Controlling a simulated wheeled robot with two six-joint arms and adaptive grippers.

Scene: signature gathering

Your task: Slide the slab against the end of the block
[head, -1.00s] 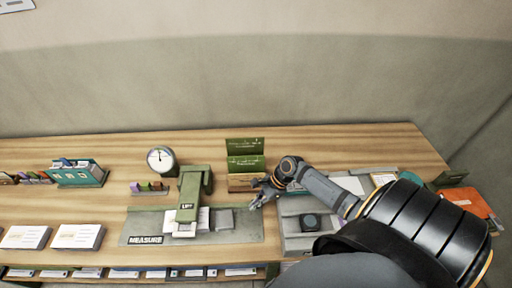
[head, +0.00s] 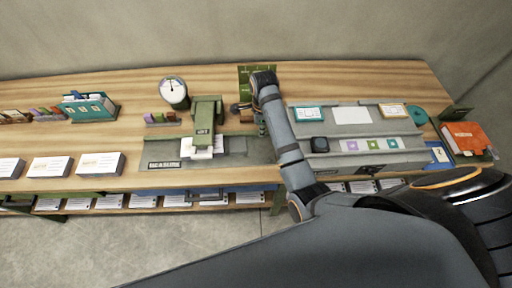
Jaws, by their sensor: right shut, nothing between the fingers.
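The white paper block (head: 198,152) lies under the green measuring stand (head: 206,113) on the grey plate marked MEASURE (head: 160,158). A dark grey slab (head: 237,145) lies flat on the same plate, just right of the block. I cannot tell whether their ends touch. My right gripper (head: 262,129) is right of the slab, pointing down near the plate's right end. It is shut with nothing held, small and partly hidden by my arm. My left gripper is not in view.
A dial gauge (head: 173,91) stands behind the plate. A grey console (head: 362,143) with cards and a black knob is to the right. A green sign (head: 252,78) stands behind my gripper. Card stacks (head: 50,166) lie at the left. Bare wood shows behind the stand.

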